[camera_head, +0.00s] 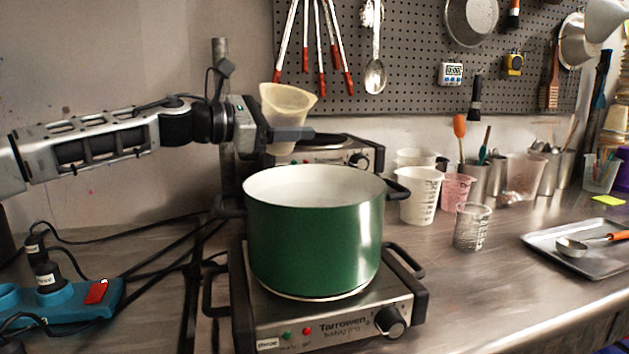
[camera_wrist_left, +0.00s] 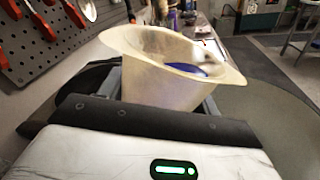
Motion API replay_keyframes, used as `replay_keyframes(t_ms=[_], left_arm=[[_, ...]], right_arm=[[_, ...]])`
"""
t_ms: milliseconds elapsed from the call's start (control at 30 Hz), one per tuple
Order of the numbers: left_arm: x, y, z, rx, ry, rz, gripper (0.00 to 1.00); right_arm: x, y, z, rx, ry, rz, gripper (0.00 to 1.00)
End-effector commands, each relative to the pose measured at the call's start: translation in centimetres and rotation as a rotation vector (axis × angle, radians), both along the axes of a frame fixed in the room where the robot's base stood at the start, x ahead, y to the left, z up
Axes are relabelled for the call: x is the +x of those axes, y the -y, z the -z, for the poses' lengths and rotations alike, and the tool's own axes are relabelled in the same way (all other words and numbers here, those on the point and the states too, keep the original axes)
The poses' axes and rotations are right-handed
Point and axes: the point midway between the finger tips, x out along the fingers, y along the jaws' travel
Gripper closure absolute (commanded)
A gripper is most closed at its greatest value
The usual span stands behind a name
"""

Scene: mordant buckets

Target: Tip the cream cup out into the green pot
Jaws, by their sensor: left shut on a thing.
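The cream cup (camera_head: 288,103) is held upright or nearly so, above and behind the left part of the green pot's rim. My left gripper (camera_head: 290,134) is shut around the cup. In the left wrist view the cream cup (camera_wrist_left: 165,75) shows its flared rim and a patch of blue inside. The green pot (camera_head: 315,240) stands on a hot plate with its white inside partly visible; its contents are hidden. My right gripper is not in view.
The hot plate (camera_head: 325,323) has a knob and side handles. A second burner (camera_head: 335,155) stands behind. White measuring cups (camera_head: 420,195), a clear beaker (camera_head: 471,227) and a metal tray (camera_head: 585,250) are to the right. A blue power strip (camera_head: 70,303) with cables lies left.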

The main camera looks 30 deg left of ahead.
Motion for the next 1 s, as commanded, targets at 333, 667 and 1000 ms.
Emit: replay_keyframes(t_ms=[333,667,1000], left_arm=[[-0.17,0.3,0.05,0.042,0.023,-0.002,0.67],[-0.33,0.65,0.28,0.083,0.042,0.0,0.67],[-0.49,0.98,0.44,0.124,0.062,-0.001,0.67]], right_arm=[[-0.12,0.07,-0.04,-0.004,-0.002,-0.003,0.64],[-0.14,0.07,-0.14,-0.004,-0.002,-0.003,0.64],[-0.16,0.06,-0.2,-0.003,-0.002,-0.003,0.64]])
